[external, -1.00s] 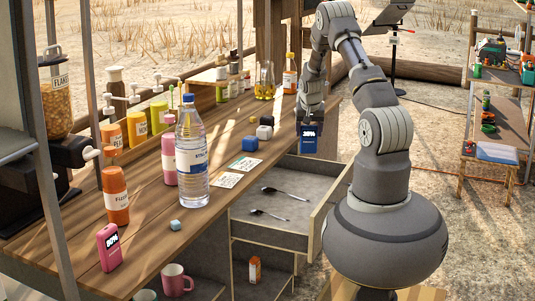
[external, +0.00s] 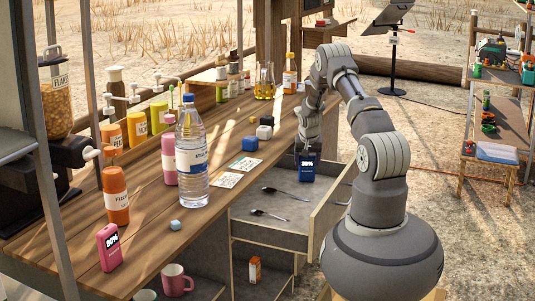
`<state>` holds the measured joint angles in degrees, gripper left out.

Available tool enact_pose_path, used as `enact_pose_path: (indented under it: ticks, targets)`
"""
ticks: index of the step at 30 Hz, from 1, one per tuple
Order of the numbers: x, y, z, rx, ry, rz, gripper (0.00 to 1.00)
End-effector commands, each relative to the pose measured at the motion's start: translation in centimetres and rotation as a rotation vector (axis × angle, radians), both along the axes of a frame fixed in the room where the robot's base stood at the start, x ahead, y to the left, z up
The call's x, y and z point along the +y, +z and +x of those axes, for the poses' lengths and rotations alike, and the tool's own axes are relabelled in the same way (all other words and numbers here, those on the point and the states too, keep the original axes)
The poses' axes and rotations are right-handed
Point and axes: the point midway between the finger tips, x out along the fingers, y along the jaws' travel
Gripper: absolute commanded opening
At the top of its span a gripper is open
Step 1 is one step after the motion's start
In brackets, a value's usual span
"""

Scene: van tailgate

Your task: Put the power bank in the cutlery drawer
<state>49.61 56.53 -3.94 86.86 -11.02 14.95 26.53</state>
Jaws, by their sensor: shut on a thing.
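My gripper (external: 307,148) points down at the right end of the counter, over the far part of the open drawer. It is shut on a dark blue power bank (external: 307,168) with a lit percent display, held upright. Whether its lower edge touches the drawer floor I cannot tell. The cutlery drawer (external: 270,227) is pulled out below the counter, and two dark spoons (external: 285,192) (external: 268,214) lie in it. A pink device with a similar display (external: 109,247) stands at the counter's near edge.
A pink mug (external: 176,281) and an orange container (external: 254,269) sit on shelves below. The drawer's middle is mostly clear.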

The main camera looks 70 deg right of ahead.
Motion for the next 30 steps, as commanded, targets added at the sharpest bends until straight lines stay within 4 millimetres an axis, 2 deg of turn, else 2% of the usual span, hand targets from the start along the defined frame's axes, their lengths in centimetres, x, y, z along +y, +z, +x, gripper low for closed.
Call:
enact_pose_path:
  ticks: [8, 9, 10, 20, 23, 30]
  targets:
    - [0.3, -0.9, -0.2, 0.008, 0.002, 0.01, 0.32]
    - [0.4, -0.8, -0.2, 0.008, 0.001, 0.011, 0.78]
    - [0.4, -0.8, -0.2, 0.008, 0.001, 0.01, 0.81]
    - [0.2, -0.1, -0.1, 0.005, 0.0, 0.006, 0.81]
    - [0.6, 1.2, -0.3, 0.004, 0.0, 0.005, 0.81]
    - [2.6, 6.7, -1.0, 0.003, 0.001, 0.003, 0.81]
